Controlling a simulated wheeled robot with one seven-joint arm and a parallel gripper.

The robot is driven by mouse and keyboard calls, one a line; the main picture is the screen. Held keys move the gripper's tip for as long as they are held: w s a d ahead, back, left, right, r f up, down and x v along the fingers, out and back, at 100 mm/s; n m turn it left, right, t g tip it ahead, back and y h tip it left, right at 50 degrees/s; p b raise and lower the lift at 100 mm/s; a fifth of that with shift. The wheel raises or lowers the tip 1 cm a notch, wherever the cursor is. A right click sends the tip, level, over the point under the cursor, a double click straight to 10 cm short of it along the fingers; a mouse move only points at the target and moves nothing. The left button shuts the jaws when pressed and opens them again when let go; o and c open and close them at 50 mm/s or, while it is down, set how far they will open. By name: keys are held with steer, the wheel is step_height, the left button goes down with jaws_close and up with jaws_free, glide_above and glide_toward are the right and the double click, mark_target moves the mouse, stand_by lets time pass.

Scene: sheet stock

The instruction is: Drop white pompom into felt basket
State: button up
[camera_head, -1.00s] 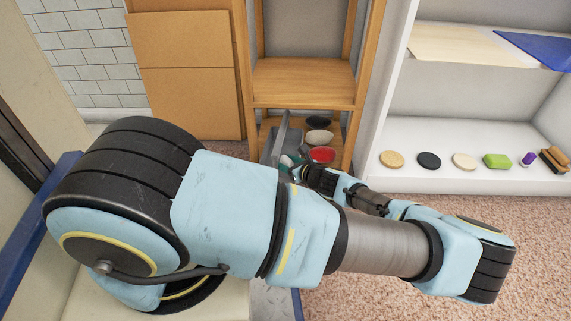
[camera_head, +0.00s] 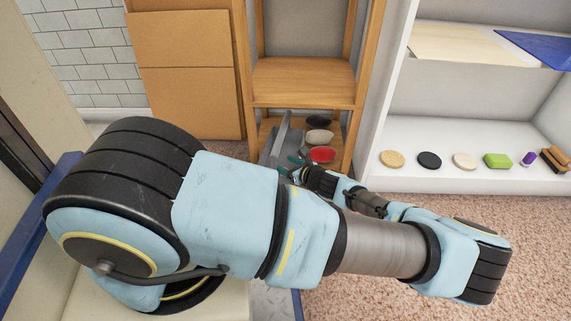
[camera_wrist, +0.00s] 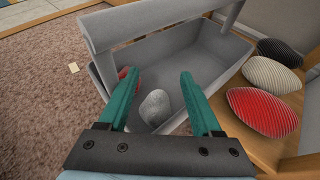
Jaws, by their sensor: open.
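The grey felt basket (camera_wrist: 175,48) with its tall handle fills the middle of the wrist view. In the head view the basket (camera_head: 284,135) stands by the low wooden shelf, partly hidden by my arm. A whitish, rounded pompom (camera_wrist: 155,107) shows inside the basket's outline, between and below my fingers. It seems clear of both fingers; I cannot tell whether it rests on the basket floor. My gripper (camera_wrist: 159,74) is open, its two teal fingers apart over the basket. In the head view my gripper (camera_head: 291,164) is small beside the basket.
A red object (camera_wrist: 124,74) shows partly behind the left finger. Red (camera_wrist: 263,112), white (camera_wrist: 272,75) and black (camera_wrist: 279,52) ribbed ovals sit on the wooden shelf right of the basket.

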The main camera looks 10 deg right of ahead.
steer(key=shift+r, duration=0.35)
steer(key=p+v, duration=0.5)
steer(key=v, duration=0.7)
steer(key=s+a+r+n+g, duration=0.45)
steer(key=a+n+g, duration=0.5)
steer(key=n, duration=0.35)
steer(key=a+r+n+h, duration=0.2)
steer(key=a+r+n, duration=0.2)
steer(key=r, duration=0.4)
steer(key=a+r+n+h, duration=0.2)
steer(key=r+n, duration=0.4)
steer(key=r, duration=0.3)
steer(key=a+r+n+h, duration=0.2)
steer(key=a+r+n, duration=0.3)
steer(key=r, duration=0.4)
steer(key=shift+a+r+n+g, duration=0.25)
steer(key=shift+a+n+g, duration=0.1)
steer(key=shift+n, duration=0.25)
steer(key=shift+w, duration=0.15)
